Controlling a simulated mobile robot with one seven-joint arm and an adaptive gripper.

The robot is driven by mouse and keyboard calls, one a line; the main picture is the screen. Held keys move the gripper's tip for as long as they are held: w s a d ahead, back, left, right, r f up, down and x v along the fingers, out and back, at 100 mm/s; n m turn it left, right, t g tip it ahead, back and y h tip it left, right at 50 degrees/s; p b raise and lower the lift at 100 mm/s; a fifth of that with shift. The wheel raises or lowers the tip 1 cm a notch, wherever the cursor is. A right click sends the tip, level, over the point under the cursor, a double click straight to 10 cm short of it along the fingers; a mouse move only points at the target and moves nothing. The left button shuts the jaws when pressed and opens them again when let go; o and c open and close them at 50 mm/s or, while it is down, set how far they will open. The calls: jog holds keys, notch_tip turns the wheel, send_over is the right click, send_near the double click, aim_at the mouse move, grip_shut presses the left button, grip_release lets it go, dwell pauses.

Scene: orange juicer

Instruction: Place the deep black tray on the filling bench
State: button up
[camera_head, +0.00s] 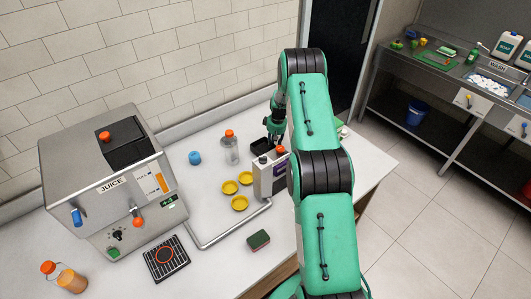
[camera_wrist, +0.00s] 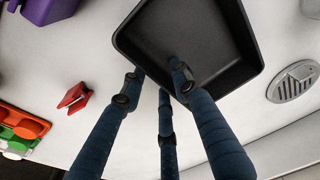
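The deep black tray (camera_wrist: 150,28) is large in the wrist view, at the top centre, with its open side towards the camera and its inside empty. My gripper (camera_wrist: 158,72) is at its lower-left rim. One finger reaches over the rim into the tray; the other two are outside, at the wall. Whether they press on the wall is unclear. In the camera_head view my gripper (camera_head: 273,136) points down at the white bench (camera_head: 215,267), behind the grey device. A black shape there (camera_head: 261,146) looks like the tray, partly hidden by my arm and gripper.
The grey device (camera_head: 265,184) with an orange knob stands just in front of my gripper. A clear bottle (camera_head: 230,150), yellow dishes (camera_head: 230,187) and a sponge (camera_head: 259,240) are nearby. The juicer (camera_head: 95,185) stands left. A red clip (camera_wrist: 76,97) and round drain (camera_wrist: 292,82) flank the tray.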

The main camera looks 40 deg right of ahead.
dwell(0.5)
grip_shut()
jog(key=shift+r, duration=0.1)
notch_tip(320, 180, up, 10)
dwell(0.7)
dwell(0.5)
